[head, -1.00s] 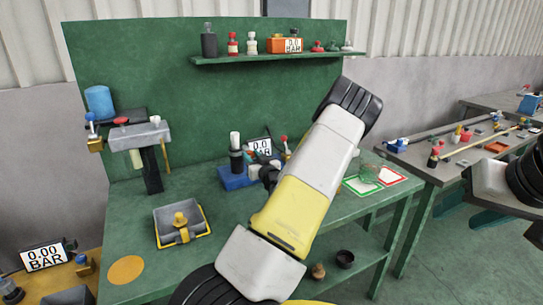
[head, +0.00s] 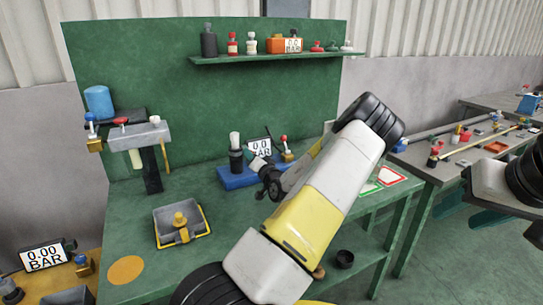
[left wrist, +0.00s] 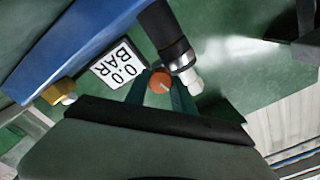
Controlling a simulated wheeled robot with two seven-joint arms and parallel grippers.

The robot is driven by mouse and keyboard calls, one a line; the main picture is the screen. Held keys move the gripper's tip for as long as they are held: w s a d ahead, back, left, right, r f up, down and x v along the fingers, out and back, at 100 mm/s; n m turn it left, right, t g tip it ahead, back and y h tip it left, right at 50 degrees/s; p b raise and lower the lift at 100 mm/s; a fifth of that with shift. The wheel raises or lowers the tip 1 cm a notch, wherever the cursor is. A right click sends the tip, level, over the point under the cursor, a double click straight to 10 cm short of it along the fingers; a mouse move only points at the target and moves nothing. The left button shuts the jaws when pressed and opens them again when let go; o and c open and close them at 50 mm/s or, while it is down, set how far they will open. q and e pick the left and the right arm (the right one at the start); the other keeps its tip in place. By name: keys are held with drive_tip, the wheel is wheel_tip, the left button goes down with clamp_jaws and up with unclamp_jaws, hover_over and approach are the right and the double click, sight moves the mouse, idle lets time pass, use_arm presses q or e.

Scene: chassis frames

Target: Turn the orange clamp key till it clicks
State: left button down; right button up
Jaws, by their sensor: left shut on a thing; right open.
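The orange clamp key (left wrist: 160,82) shows as a round orange knob with a pale mark in the left wrist view. My left gripper (left wrist: 160,92) is shut on it, with one dark-green finger on each side. In the head view my left gripper (head: 268,180) is at the front right of the blue block (head: 232,179), and the key is hidden there. A black cylinder with a white top (head: 235,153) stands on the block, and it also shows beside the key in the left wrist view (left wrist: 165,38). My right gripper (head: 462,220) is open and empty at the right.
A 0.0 BAR display (head: 260,147) stands behind the block. A grey tray with a yellow part (head: 198,215) and an orange disc (head: 126,269) are on the green bench. A grey clamp stand (head: 153,180) is at the left. A shelf with bottles (head: 275,58) is above.

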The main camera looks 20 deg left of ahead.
use_arm(q)
drive_tip(key=shift+m, duration=0.3)
drive_tip(key=c, duration=1.1)
unclamp_jaws()
drive_tip(key=shift+o, duration=0.2)
drive_tip(key=shift+d, duration=0.1)
drive_tip(key=v, duration=0.7)
drive_tip(key=shift+s+d, duration=0.25)
drive_tip(key=shift+s, duration=0.05)
